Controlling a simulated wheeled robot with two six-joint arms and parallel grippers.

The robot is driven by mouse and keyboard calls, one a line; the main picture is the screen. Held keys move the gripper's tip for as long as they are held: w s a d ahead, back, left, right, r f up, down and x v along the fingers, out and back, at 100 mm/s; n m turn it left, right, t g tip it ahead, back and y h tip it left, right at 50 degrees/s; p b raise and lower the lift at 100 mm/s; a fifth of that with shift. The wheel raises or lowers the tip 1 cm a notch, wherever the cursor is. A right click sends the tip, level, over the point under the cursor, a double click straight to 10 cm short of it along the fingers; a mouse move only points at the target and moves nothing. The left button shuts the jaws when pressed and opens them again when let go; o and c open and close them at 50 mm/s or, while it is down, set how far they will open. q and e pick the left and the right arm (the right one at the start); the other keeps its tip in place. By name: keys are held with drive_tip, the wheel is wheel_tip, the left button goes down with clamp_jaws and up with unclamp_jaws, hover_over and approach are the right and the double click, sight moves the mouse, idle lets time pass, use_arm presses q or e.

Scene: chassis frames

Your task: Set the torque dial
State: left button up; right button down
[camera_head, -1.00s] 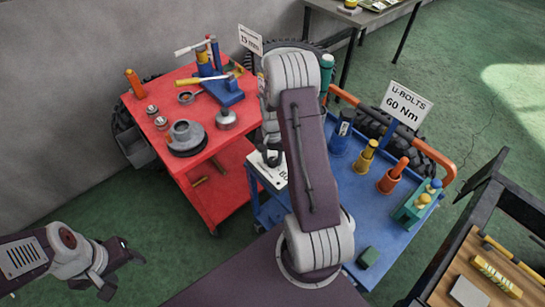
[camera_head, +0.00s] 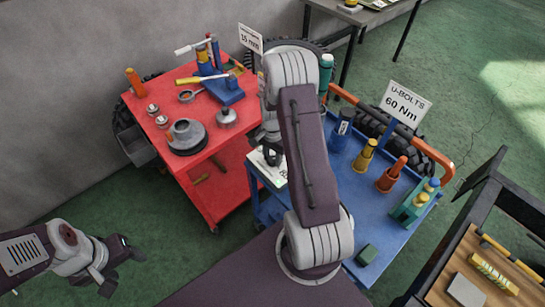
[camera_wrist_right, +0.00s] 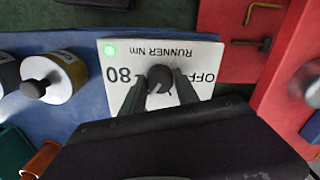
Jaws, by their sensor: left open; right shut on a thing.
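The torque dial is a dark round knob (camera_wrist_right: 160,78) on a white panel (camera_wrist_right: 122,92) in the right wrist view. The panel is printed "RUNNER Nm", with "80" to the left of the knob and "OFF" to the right. My right gripper (camera_wrist_right: 158,84) is shut on the knob, one finger on each side. In the head view the panel (camera_head: 268,172) is at the left end of the blue cart, partly hidden by my right arm. My left gripper (camera_head: 119,270) is open and empty at lower left, away from the carts.
The blue cart (camera_head: 375,210) holds sockets in blue, yellow and orange holders, and a "U-BOLTS 60 Nm" sign (camera_head: 402,103). The red cart (camera_head: 165,88) beside it carries tools and metal parts. A wooden-topped bench (camera_head: 440,290) stands at lower right. Green floor is free at lower left.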

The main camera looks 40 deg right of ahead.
sight(273, 158)
drive_tip(key=shift+w, duration=0.1)
drive_tip(key=c, duration=0.9)
unclamp_jaws()
drive_tip(key=shift+r, duration=0.1)
wheel_tip(273, 158, up, 9)
drive_tip(key=shift+f, duration=0.1)
